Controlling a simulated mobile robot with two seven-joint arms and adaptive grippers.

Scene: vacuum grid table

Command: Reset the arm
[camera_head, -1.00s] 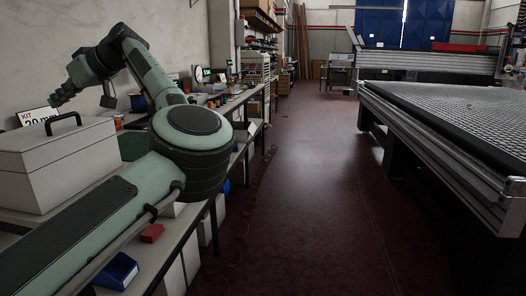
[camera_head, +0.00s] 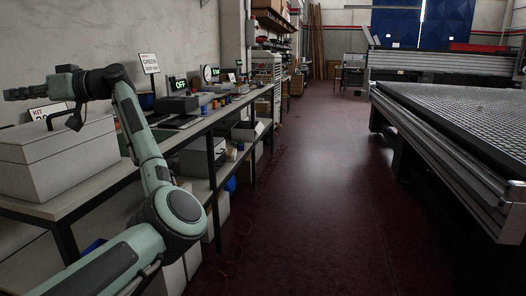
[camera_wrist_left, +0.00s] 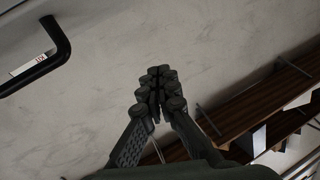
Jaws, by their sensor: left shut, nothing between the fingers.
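My left arm comes in from the lower left in the head view, bends at the elbow and rises over the workbench. My left gripper (camera_head: 22,93) is at the upper left, pointing left, above the grey box with a black handle. It is shut and empty. In the left wrist view, the fingers of my left gripper (camera_wrist_left: 160,85) meet in front of a bare grey wall. My right gripper is in neither view.
The grey box (camera_head: 60,160) stands on the workbench (camera_head: 85,195) just below the gripper. Screens and tools line the bench further back. The grid table (camera_head: 460,105) is at the right. The dark red floor (camera_head: 300,200) between is clear. Wooden shelves (camera_wrist_left: 250,110) show in the wrist view.

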